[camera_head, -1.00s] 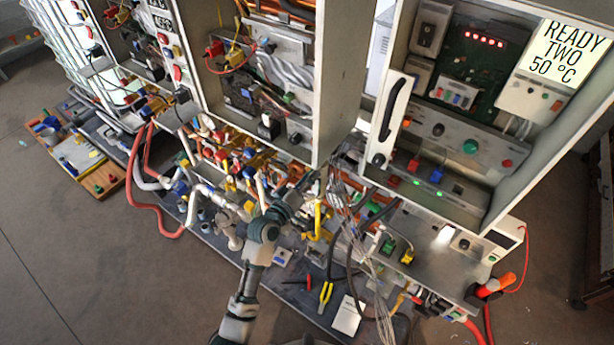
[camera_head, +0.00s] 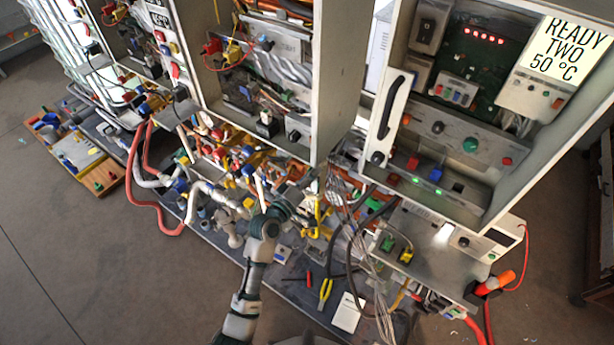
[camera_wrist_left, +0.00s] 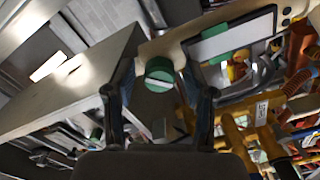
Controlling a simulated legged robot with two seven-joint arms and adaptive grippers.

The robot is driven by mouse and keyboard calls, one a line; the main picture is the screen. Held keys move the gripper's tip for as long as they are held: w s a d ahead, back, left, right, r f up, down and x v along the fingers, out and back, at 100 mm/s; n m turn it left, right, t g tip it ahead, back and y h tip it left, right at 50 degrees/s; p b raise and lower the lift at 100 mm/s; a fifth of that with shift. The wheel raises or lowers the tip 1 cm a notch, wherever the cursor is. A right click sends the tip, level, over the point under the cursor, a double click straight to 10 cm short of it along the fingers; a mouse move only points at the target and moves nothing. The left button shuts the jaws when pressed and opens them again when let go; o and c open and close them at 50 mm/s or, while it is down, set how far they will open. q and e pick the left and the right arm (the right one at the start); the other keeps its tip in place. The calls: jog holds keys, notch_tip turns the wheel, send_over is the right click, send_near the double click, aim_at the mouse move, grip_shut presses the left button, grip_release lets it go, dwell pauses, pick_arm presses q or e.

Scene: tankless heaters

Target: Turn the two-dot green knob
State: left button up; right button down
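A round green knob (camera_head: 470,145) sits on the grey control panel in the open right-hand heater. My left gripper (camera_head: 300,196) is low in front of the middle cabinet, left of and well below that knob. In the left wrist view, my left gripper (camera_wrist_left: 158,100) is open, with its two fingers apart. A round green part with a pale bar (camera_wrist_left: 159,74) shows between and beyond the fingers, on a beige plate. I cannot tell whether it is the same knob or touches the fingers. No dots can be made out. My right gripper is not in view.
A display (camera_head: 567,52) reads "READY TWO 50 °C". The cabinet's side wall (camera_head: 343,80) and a door with a black handle (camera_head: 391,115) stand between my left gripper and the panel. Cables, pipes and tools crowd the bench. Grey floor (camera_head: 110,270) is clear at the left.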

pick_arm(q)
jog(key=shift+w+d+f, duration=0.1)
jog(key=shift+w+d, duration=0.1)
jog(key=shift+w, duration=0.05)
jog(key=shift+s, duration=0.15)
jog(key=v, duration=1.2)
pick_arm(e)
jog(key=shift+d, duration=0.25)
